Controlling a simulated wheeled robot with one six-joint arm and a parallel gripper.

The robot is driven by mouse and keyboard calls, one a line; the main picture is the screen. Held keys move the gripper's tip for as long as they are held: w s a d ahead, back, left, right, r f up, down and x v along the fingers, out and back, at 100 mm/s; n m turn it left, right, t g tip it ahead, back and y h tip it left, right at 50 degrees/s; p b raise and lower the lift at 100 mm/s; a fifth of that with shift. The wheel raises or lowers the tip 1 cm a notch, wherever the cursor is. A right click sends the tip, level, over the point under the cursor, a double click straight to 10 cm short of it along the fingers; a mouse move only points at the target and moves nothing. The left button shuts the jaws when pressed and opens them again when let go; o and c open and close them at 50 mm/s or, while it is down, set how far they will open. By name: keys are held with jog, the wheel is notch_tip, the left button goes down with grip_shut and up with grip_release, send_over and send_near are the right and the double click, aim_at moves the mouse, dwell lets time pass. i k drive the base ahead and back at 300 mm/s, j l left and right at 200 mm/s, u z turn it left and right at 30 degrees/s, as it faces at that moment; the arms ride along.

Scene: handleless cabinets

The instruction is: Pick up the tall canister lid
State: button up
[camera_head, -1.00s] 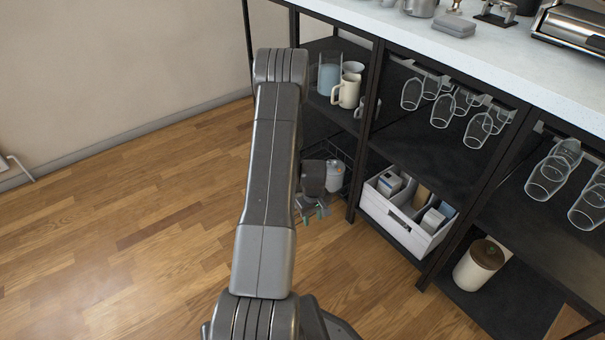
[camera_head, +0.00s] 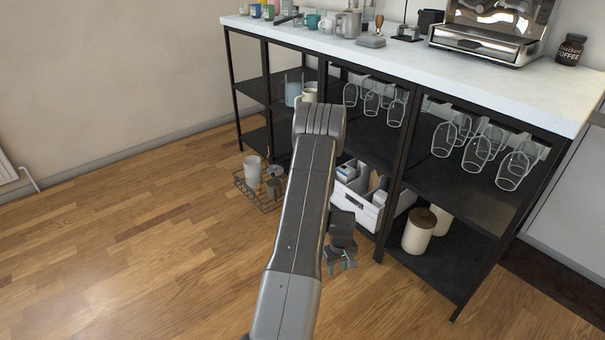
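A cream canister with a brown lid (camera_head: 426,216) stands on the bottom shelf of the right bay. A second cream canister (camera_head: 441,221) stands close behind it to the right, partly hidden; I cannot tell which is taller. My gripper (camera_head: 341,267) hangs low over the wooden floor, left of the canisters and in front of the shelf unit, apart from them. Its greenish fingertips look spread, with nothing visible between them.
A white divided box (camera_head: 368,211) sits on the bottom shelf left of the canisters. Glasses (camera_head: 475,152) hang above the right bay. A black post (camera_head: 393,190) stands between my gripper and the canisters. Floor in front is clear.

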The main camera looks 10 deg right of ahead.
aim_at(275, 168)
jog(key=i+j+z, duration=0.1)
jog(key=z, duration=0.3)
jog(key=i+j+z, duration=0.15)
jog(key=z, duration=0.25)
jog(key=i+j+z, duration=0.15)
jog(key=z, duration=0.2)
jog(key=i+j, duration=0.2)
jog(key=j, duration=0.25)
jog(key=i+j, duration=0.25)
jog(key=j, duration=0.25)
jog(key=i+j, duration=0.2)
jog(key=j, duration=0.25)
jog(key=i+j, duration=0.25)
jog(key=j, duration=0.25)
jog(key=i+j, duration=0.2)
jog(key=j, duration=0.25)
jog(key=i+j, duration=0.25)
jog(key=j, duration=0.25)
jog(key=i+j, duration=0.2)
jog(key=j, duration=0.25)
jog(key=i+j, duration=0.25)
jog(key=j, duration=0.2)
